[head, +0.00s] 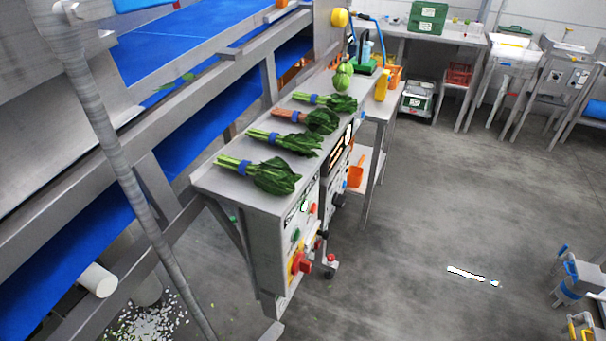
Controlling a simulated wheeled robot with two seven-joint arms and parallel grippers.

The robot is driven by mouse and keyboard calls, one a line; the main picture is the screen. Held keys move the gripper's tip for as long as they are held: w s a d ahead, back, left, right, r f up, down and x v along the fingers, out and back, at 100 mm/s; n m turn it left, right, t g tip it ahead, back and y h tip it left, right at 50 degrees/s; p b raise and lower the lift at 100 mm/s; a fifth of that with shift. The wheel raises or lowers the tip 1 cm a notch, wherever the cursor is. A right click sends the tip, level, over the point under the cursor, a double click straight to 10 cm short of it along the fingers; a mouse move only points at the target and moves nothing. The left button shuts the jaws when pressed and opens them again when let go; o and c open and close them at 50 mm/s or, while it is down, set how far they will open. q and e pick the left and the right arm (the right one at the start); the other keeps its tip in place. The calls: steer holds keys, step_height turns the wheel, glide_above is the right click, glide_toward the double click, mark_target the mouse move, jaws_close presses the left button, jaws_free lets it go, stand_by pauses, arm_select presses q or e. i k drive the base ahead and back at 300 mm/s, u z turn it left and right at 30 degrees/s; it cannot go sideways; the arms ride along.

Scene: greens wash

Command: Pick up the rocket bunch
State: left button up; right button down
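Several leafy green bunches lie in a row on a narrow steel top in the head view. The nearest bunch (272,176) has broad dark leaves and a blue band. Behind it is a bunch with narrower leaves (295,143) and a blue band. Then comes a bunch with reddish stems (320,121), and a green-stemmed one (341,103) farther back. I cannot tell for sure which is the rocket bunch; the narrow-leaved second one looks most like it.
A steel frame with a blue belt (165,50) runs along the left. The steel top (222,183) has control knobs and a red switch (298,264) on its front. Round green vegetables (343,75) and a yellow bottle (382,86) stand behind. Open floor (420,220) lies right.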

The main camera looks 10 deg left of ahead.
mark_target(302, 145)
steer(key=u, duration=0.1)
steer(key=k, duration=0.45)
steer(key=z, duration=1)
steer(key=i, duration=0.8)
steer(key=u, duration=2.55)
